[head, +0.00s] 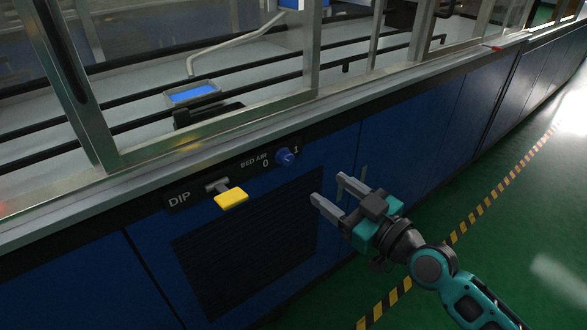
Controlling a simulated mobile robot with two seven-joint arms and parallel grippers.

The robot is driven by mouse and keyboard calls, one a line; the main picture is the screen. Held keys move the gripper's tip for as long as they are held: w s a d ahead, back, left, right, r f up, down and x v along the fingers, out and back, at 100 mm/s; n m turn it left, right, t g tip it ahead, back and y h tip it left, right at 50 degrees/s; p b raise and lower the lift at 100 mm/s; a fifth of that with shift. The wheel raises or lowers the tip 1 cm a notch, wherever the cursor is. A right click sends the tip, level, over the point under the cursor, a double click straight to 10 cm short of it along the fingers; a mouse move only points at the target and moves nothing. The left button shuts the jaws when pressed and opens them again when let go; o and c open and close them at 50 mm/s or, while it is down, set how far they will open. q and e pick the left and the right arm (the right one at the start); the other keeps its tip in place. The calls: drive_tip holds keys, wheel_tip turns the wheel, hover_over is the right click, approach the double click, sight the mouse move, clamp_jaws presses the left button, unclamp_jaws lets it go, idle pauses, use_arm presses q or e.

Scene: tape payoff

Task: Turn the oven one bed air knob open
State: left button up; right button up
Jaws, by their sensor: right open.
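The bed air knob (285,157) is a small blue round knob on the dark strip of the blue machine front. The label "BED AIR" stands beside it, with "0" at its lower left and "1" at its upper right. Which mark the knob points to is too small to tell. My right gripper (326,188) is open and empty, to the right of and below the knob, apart from it. Its two fingers point left toward the panel. My left gripper is not in view.
A yellow handle (231,198) labelled "DIP" sticks out left of the knob. A dark louvred grille (245,250) lies below. A metal frame (310,45) and black rails stand above the counter edge. The green floor at right, with a yellow-black stripe (470,225), is clear.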

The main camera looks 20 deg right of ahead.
sight(290, 161)
drive_tip(key=x, duration=1.1)
drive_tip(key=shift+w+a, duration=0.15)
drive_tip(key=shift+w, duration=0.1)
drive_tip(key=c, duration=1.1)
